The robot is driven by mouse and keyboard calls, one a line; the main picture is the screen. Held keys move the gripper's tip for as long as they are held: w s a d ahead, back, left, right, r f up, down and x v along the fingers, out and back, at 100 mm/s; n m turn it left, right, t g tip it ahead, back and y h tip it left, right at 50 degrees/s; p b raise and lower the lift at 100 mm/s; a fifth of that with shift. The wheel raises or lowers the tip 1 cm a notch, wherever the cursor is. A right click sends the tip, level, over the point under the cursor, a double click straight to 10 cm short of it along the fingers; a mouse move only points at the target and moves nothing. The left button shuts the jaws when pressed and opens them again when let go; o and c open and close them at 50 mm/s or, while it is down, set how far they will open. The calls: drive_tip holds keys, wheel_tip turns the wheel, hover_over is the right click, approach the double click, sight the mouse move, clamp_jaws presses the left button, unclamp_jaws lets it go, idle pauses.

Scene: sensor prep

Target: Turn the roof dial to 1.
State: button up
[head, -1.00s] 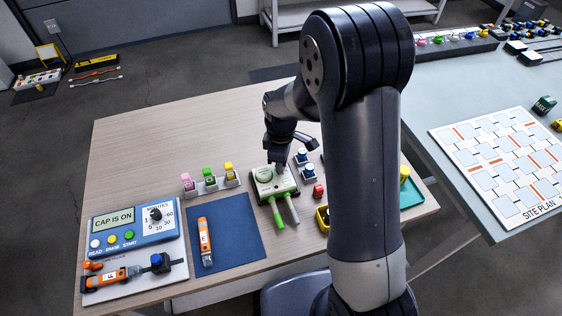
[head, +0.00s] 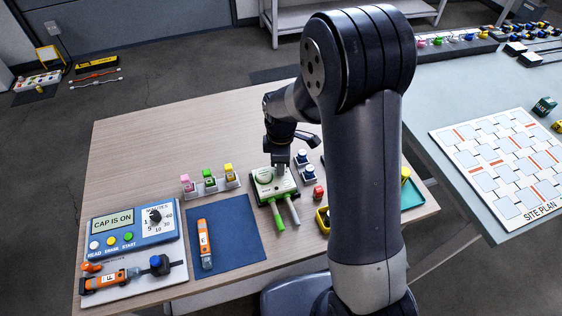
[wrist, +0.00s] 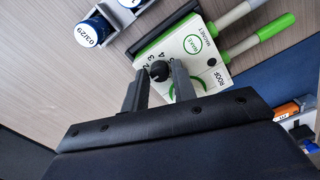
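The roof magnet box (head: 264,188) is white and green with two long handles, and stands on the wooden table right of the blue mat. My gripper (head: 280,165) is right above the box. In the wrist view my gripper (wrist: 161,73) has its fingers on both sides of the dial, with what looks like a narrow gap to each.
Blue-and-white capped blocks (head: 307,172) and a red block (head: 318,192) stand close right of the box. Coloured blocks in a rack (head: 208,187) stand left. The blue mat (head: 232,228) holds an orange device (head: 204,243). The table's back is clear.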

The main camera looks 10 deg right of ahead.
drive_tip(key=o, duration=0.3)
wheel_tip(320, 180, up, 11)
idle(0.5)
drive_tip(key=shift+f, duration=0.1)
wheel_tip(320, 180, down, 11)
drive_tip(key=shift+r, duration=0.2)
drive_tip(key=shift+f, duration=0.1)
idle(0.3)
idle(0.4)
